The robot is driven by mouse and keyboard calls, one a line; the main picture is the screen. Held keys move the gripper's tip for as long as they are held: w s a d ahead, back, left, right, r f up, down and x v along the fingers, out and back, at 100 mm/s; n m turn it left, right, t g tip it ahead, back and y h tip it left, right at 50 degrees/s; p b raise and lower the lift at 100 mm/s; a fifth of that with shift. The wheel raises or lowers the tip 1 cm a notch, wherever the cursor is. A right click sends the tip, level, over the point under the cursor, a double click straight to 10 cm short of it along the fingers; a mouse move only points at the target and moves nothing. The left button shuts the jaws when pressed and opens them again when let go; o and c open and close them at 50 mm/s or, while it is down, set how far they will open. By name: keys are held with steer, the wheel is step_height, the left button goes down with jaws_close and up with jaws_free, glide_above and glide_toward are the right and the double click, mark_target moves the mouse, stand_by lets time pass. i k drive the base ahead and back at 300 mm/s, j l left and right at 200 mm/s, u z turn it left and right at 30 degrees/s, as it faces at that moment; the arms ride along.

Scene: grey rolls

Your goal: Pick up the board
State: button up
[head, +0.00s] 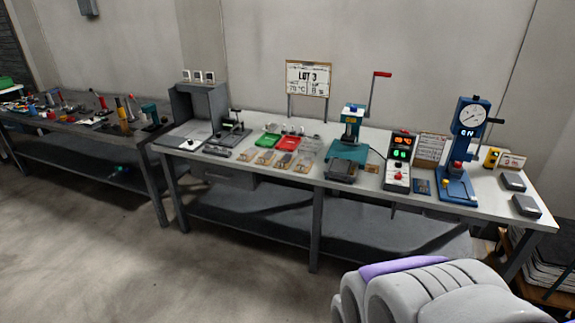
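Several board-like things show in the head view, and I cannot tell which one the task names. A small dark blue board (422,187) lies flat on the white workbench (350,188), between a tester with a lit display (398,160) and a blue gauge press (462,150). A sign board marked LOT 3 (308,78) stands upright on two posts at the back of the bench. A smaller printed board (431,149) stands behind the tester, partly hidden. My gripper is not in view.
A teal press (348,148), red tray (287,144) and green tray (267,140) stand on the bench. Dark blocks (526,206) lie at its right end. A second bench (75,125) with tools stands left. The floor (110,260) in front is clear. Rounded pale-grey shapes fill the lower right.

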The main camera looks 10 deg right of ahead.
mark_target(304, 167)
steer(key=i+l+u, duration=0.2)
steer(key=u, duration=0.3)
steer(key=i+l+u, duration=0.25)
steer(key=u, duration=0.25)
steer(key=i+l, duration=0.15)
steer(key=l, duration=0.2)
steer(key=i+l+u, duration=0.1)
steer(key=l, duration=0.25)
steer(key=i+l, duration=0.2)
steer(key=l, duration=0.2)
steer(key=i+l, duration=0.15)
steer(key=l, duration=0.2)
steer(key=i+l+u, duration=0.1)
steer(key=l, duration=0.3)
steer(key=i+l, duration=0.15)
steer(key=l, duration=0.2)
steer(key=i+l+u, duration=0.1)
steer(key=l, duration=0.3)
steer(key=i+l, duration=0.15)
steer(key=l, duration=0.25)
